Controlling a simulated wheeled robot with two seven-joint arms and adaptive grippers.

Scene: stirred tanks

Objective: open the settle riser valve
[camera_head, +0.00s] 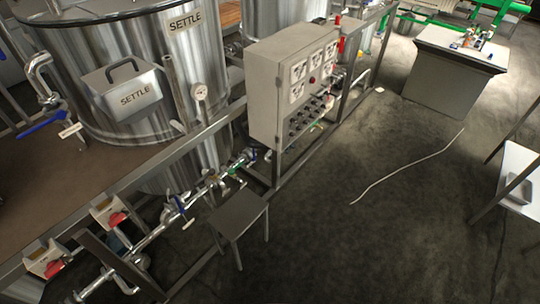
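The steel tank labelled SETTLE (185,65) stands at the upper left, with a dial gauge (199,92) low on its side. A blue lever (42,123) sits on a bent pipe at the tank's left side, beside a small white tag (70,130). Another valve with a blue handle (182,207) sits on the steel pipe run (155,232) below the tank. I cannot read which valve is the settle riser valve, nor tell whether either is open. Neither of my grippers is in view.
A grey control box (270,95) stands on the rail frame right of the tank. A small grey stool (239,212) stands before the pipes. Red-handled parts (117,218) are at lower left. The dark floor (400,220) is mostly clear, with a thin pale line (405,168).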

